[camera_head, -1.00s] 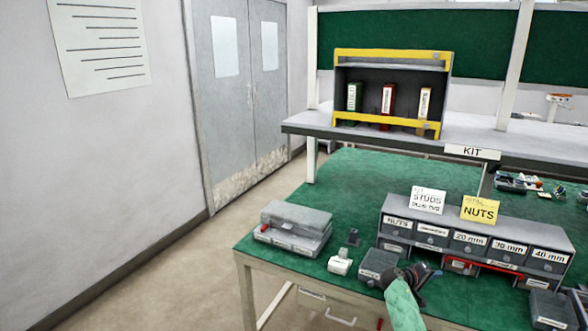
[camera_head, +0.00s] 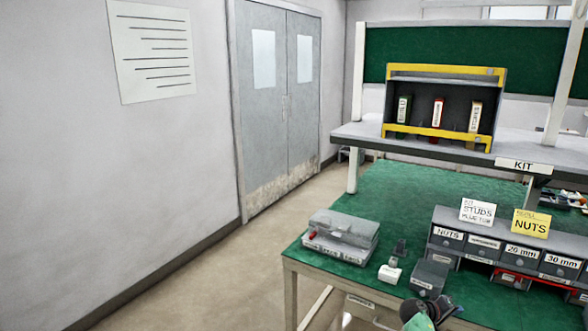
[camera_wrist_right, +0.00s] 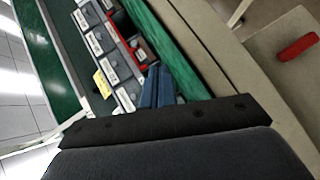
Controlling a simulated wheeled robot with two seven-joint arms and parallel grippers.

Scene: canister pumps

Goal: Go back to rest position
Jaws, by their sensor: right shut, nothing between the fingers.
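My right gripper (camera_head: 440,309) shows at the bottom edge of the head view, by the front edge of the green-topped table (camera_head: 272,254). Its blue fingers (camera_wrist_right: 157,86) are together and empty in the right wrist view. A grey drawer unit (camera_head: 480,243) with labelled drawers stands beyond it to the right. A small grey bin (camera_head: 429,278) is just behind the gripper. Most of the right arm is out of the head view. My left gripper is not in view.
A grey case (camera_head: 341,237) and a small white item (camera_head: 389,274) sit on the table. A raised shelf (camera_head: 352,133) holds a yellow-edged rack (camera_head: 445,71) with several boxes. The floor (camera_head: 215,280) left of the table is clear up to the wall and doors.

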